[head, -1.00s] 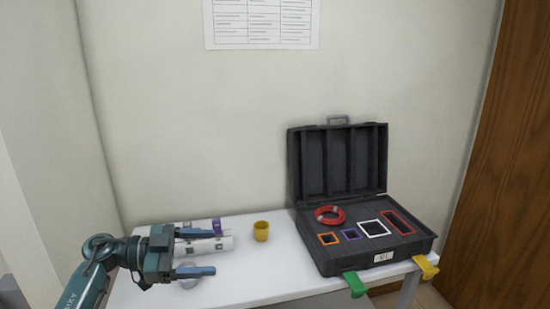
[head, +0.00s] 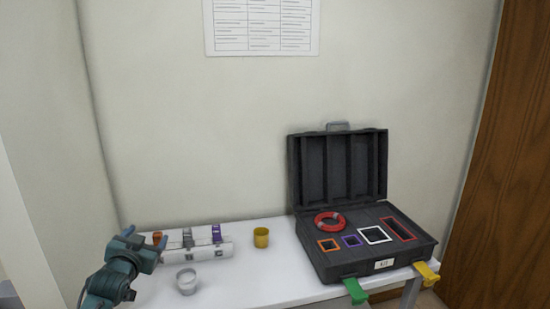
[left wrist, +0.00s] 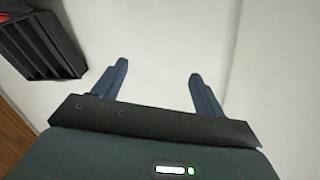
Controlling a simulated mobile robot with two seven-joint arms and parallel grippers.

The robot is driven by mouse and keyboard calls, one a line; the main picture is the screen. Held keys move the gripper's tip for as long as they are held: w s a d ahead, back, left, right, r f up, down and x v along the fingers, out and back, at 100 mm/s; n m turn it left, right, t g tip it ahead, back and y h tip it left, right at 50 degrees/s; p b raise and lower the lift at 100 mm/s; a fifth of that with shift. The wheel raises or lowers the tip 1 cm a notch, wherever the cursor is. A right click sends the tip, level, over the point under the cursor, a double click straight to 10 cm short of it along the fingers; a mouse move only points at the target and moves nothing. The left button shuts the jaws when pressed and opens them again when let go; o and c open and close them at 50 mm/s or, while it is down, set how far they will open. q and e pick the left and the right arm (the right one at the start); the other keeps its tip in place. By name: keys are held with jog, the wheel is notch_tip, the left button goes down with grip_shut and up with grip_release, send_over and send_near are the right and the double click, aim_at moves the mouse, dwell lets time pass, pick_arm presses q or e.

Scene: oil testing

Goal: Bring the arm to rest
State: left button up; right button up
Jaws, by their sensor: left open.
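My left gripper (head: 146,245) is at the left end of the white table (head: 235,285), raised and tilted up, in the head view. In the left wrist view its two fingers (left wrist: 158,85) are spread apart with nothing between them, facing the pale wall. My right gripper is in neither view.
A white rack with orange, grey and purple pieces (head: 205,249) lies behind a small whitish cup (head: 187,282). A yellow cup (head: 261,238) stands right of the rack. An open black case (head: 335,262) fills the table's right part; it also shows in the left wrist view (left wrist: 45,45).

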pick_arm(q)
jog(key=s+d+f+m+g+h, duration=0.1)
jog(key=s+d+f+g+h, duration=0.1)
jog(key=s+d+f, duration=0.55)
jog(key=s+d+f+g+h, duration=0.1)
jog(key=s+d+f, duration=0.3)
jog(key=s+f, duration=0.6)
jog(key=s+d+f+g, duration=0.1)
jog(key=s+d, duration=0.2)
jog(key=s, duration=0.6)
jog(key=s+d+f+n+g+h, duration=0.1)
jog(key=s+d, duration=0.3)
jog(key=s, duration=0.6)
jog(key=shift+s+f+g+h, duration=0.2)
jog(key=shift+f+g+h, duration=0.15)
jog(key=shift+f, duration=0.3)
